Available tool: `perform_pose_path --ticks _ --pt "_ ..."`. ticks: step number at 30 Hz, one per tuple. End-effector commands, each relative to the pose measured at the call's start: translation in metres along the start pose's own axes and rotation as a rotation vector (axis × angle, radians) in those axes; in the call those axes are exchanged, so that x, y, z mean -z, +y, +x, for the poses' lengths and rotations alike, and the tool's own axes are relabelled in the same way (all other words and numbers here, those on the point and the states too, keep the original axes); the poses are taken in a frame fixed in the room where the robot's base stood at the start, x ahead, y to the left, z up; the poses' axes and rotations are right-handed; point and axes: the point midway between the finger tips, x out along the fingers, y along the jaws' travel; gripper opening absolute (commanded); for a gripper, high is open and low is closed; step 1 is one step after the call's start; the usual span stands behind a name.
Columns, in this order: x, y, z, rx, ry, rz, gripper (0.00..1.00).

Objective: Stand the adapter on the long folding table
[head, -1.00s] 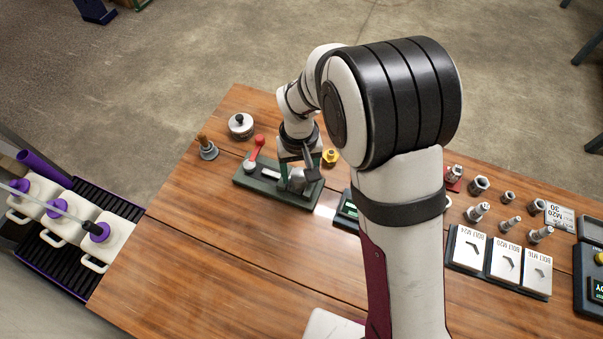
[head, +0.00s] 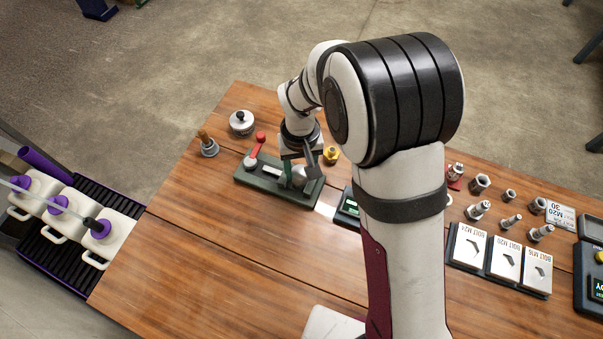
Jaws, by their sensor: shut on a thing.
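My gripper (head: 299,170) points down over the right end of a dark green fixture. Its fingers are shut on a grey metal piece (head: 299,178) at that end. This piece may be the adapter; the fingers hide much of it, and I cannot tell whether it still touches the fixture. The wooden-topped table (head: 210,262) carries the fixture and my arm stands in front of it. I cannot tell whether it is the long folding table.
The fixture (head: 262,184) has a red-handled lever (head: 257,145). Near it are a round silver pot (head: 241,122), a wooden-handled tool (head: 208,145) and a yellow fitting (head: 331,154). Bolts, nuts and labelled bolt trays (head: 502,262) lie right. The table's front left is clear.

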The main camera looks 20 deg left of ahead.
Motion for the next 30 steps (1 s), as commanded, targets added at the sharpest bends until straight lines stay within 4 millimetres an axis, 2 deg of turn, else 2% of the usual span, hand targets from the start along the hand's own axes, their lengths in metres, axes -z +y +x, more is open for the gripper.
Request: perform_pose_path --ticks 21,30 --pt "0.001 0.000 -0.034 0.000 0.002 0.000 0.00" --pt "0.000 0.000 -0.036 0.000 0.001 0.000 0.00"
